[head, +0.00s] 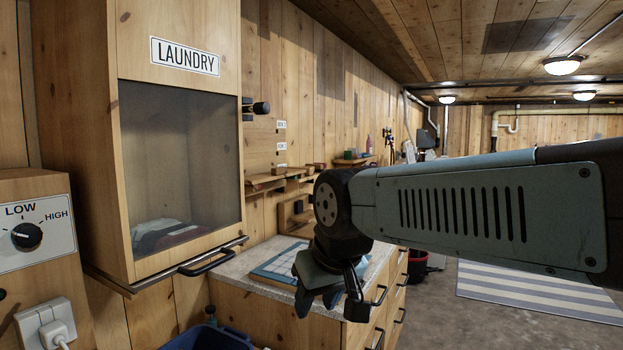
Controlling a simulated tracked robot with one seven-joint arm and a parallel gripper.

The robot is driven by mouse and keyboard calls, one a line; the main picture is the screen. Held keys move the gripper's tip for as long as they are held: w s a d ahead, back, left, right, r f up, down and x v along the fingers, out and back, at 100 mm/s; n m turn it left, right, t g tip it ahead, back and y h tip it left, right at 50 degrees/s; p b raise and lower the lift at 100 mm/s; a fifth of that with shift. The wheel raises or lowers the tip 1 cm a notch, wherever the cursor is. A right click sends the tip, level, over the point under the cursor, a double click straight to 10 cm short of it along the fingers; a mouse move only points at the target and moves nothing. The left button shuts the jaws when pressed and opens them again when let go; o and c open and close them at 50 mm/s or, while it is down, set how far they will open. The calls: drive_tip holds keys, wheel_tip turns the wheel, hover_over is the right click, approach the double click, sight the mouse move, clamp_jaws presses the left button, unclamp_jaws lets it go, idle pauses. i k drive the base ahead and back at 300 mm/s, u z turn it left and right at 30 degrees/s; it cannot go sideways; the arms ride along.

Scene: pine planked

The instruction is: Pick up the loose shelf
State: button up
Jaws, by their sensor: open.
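Wooden shelf boards (268,181) run along the plank wall behind the counter, with small things on them. I cannot tell from this view which board is loose. My gripper (331,306) hangs pointing down in front of the counter (236,279), with its fingers apart and nothing seen between them. It appears in front of the right part of a blue and white flat item (278,264) lying on the countertop. My arm comes in from the right and hides part of the wall and the far room.
A wooden laundry cabinet (179,32) with a glass front and dark handle hangs at left. A dial panel (32,235) and a plugged socket (45,322) are lower left. A blue bin (208,338) stands below. A striped rug (540,292) lies on the open floor right.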

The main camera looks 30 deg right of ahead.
sight(250, 182)
drive_tip(key=u, duration=0.7)
drive_tip(key=i, duration=0.15)
drive_tip(key=z, duration=2)
drive_tip(key=k, duration=0.6)
drive_tip(key=z, duration=0.25)
drive_tip(key=i, duration=1.65)
drive_tip(key=u, duration=0.3)
